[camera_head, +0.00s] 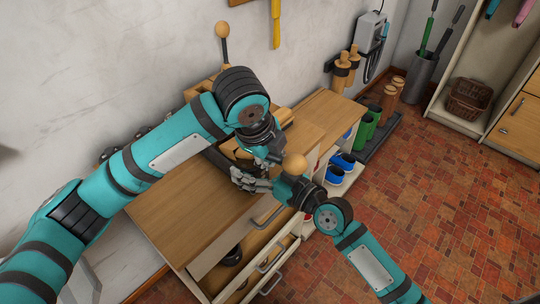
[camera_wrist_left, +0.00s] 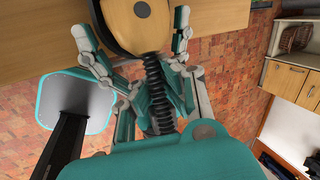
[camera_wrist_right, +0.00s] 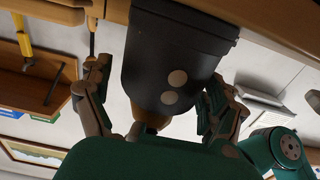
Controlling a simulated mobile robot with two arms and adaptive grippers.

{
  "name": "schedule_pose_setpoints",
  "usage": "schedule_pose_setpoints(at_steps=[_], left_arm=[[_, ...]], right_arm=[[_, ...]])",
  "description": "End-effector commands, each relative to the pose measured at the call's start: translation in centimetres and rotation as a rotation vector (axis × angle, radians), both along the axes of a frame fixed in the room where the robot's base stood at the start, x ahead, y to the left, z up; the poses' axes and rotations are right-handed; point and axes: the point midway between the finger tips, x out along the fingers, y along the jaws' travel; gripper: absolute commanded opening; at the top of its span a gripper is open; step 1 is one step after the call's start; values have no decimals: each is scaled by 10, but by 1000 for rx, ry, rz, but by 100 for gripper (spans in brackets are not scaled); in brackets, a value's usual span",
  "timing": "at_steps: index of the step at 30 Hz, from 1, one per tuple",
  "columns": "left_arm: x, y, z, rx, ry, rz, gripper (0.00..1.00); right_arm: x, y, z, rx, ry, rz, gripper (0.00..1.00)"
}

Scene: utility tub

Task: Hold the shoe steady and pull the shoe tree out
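My left gripper (camera_head: 276,155) reaches down over the bench cabinet. In its wrist view, a wooden block with a round grey end, probably part of the shoe tree (camera_wrist_left: 141,32), lies between its spread fingers. A black ribbed coil runs from the block toward the palm. My right gripper (camera_head: 243,180) is beside the left one, fingers spread around a black object with two pale discs, probably the shoe (camera_wrist_right: 180,62); a gap shows at its left finger. Some wood shows below the black object. In the head view the arms hide most of the shoe; a wooden ball (camera_head: 294,165) shows beside the grippers.
The wooden cabinet top (camera_head: 185,205) is clear at the left front. An open drawer (camera_head: 240,262) juts out below. The tiled floor (camera_head: 430,200) is free.

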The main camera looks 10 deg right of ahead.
Motion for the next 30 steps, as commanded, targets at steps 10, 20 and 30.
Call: schedule_pose_setpoints(at_steps=[10,20,30], left_arm=[[0,0,0,0,0,1,0],[0,0,0,0,0,1,0],[0,0,0,-1,-1,0,0]], right_arm=[[-2,-1,-2,-2,4,2,100],[-46,-33,-4,-9,7,4,100],[-90,-67,-3,-4,6,3,100]])
